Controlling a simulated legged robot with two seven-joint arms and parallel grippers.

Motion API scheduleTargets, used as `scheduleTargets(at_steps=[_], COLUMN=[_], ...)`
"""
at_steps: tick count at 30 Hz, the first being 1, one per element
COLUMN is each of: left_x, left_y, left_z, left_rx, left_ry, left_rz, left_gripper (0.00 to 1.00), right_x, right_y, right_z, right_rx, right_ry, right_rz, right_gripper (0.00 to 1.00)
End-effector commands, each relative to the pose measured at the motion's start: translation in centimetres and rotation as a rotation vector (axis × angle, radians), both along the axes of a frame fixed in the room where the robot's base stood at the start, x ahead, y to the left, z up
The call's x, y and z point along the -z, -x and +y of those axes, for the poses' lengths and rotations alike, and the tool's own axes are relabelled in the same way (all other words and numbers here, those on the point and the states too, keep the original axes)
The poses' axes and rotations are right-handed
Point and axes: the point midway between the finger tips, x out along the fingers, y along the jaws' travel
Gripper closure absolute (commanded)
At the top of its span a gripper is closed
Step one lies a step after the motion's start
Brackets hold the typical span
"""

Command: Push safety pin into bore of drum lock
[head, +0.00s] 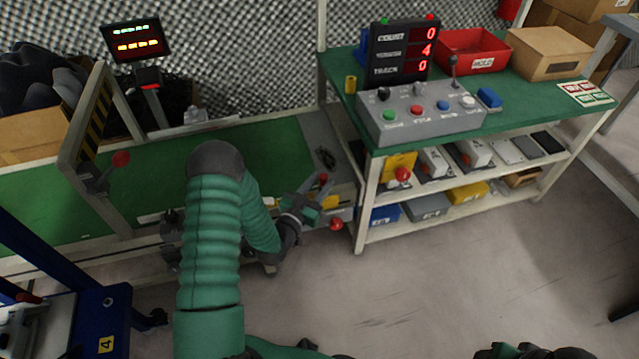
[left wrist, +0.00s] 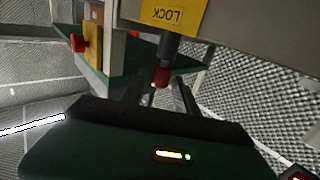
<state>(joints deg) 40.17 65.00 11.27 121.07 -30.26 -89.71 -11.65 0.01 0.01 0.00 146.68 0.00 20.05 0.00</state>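My left gripper (head: 312,198) is at the near right end of the green-topped bench, beside a yellow-marked housing (head: 331,202). In the left wrist view a housing carries a yellow label reading LOCK (left wrist: 172,14), upside down. A dark shaft with a red end (left wrist: 162,76), apparently the safety pin, shows below the label. My left fingers (left wrist: 156,92) stand apart on either side of the red end. A gap shows, and contact cannot be made out. The bore cannot be made out.
A grey control box (head: 425,118) with coloured buttons stands on the green table (head: 535,118) to the right. A yellow box with a red knob (head: 402,174) is at its front. A striped frame (head: 92,125) stands at the left. The floor (head: 430,285) in front is clear.

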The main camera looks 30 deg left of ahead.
Motion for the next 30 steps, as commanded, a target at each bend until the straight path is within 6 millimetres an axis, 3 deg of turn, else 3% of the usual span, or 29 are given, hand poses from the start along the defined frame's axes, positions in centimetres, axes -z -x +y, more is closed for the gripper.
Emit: scheduleTargets(at_steps=[3, 14, 17, 30], left_x=[0.0, -0.1, -0.2, -0.1], left_y=[0.0, 0.7, 2.5, 14.5], left_z=[0.0, -0.1, -0.2, -1.1], left_rx=[0.0, 0.0, -0.001, -0.003], left_ry=[0.0, 0.001, 0.001, 0.005], left_rz=[0.0, 0.003, 0.006, 0.007], left_gripper=[0.5, 0.5, 0.5, 0.5], right_x=[0.0, -0.4, -1.2, -4.3], right_y=[0.0, 0.0, 0.0, 0.0], right_z=[0.0, 0.0, 0.0, 0.0], right_rx=[0.0, 0.0, 0.0, 0.0], right_ry=[0.0, 0.0, 0.0, 0.0], right_rz=[0.0, 0.0, 0.0, 0.0], right_gripper=[0.39, 0.39, 0.39, 0.39])
